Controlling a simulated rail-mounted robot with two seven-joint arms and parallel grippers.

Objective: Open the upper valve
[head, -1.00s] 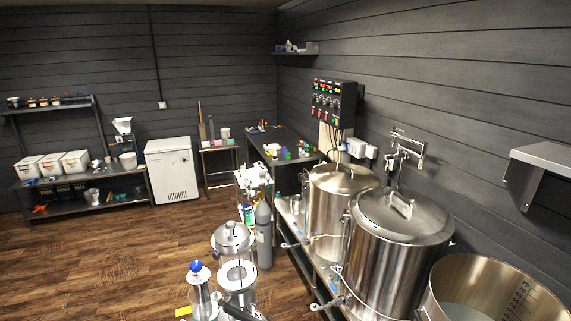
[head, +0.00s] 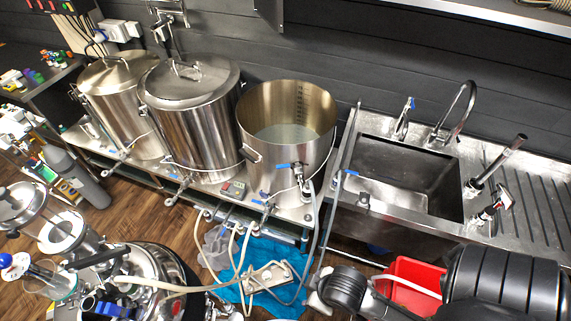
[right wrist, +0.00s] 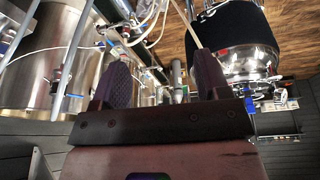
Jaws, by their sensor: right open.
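The open kettle (head: 262,150) stands on the metal bench in the head view, with liquid inside. A valve with a blue lever (head: 291,166) sits on its lower right side, with a hose hanging from it. Another blue-handled valve (head: 262,204) is lower, at the bench front. A third blue lever (head: 345,173) is right of the kettle. I cannot tell for sure which is the upper valve; the one on the kettle wall sits highest. My right gripper (right wrist: 162,80) is open and empty in the right wrist view, its fingers apart, with hoses beyond. My left gripper is not in view.
Two lidded kettles (head: 190,115) stand left of the open one. A sink (head: 405,175) with taps is at right. A red bin (head: 410,285), a blue cloth (head: 262,270) and hoses lie below. My dark arm links fill the lower right.

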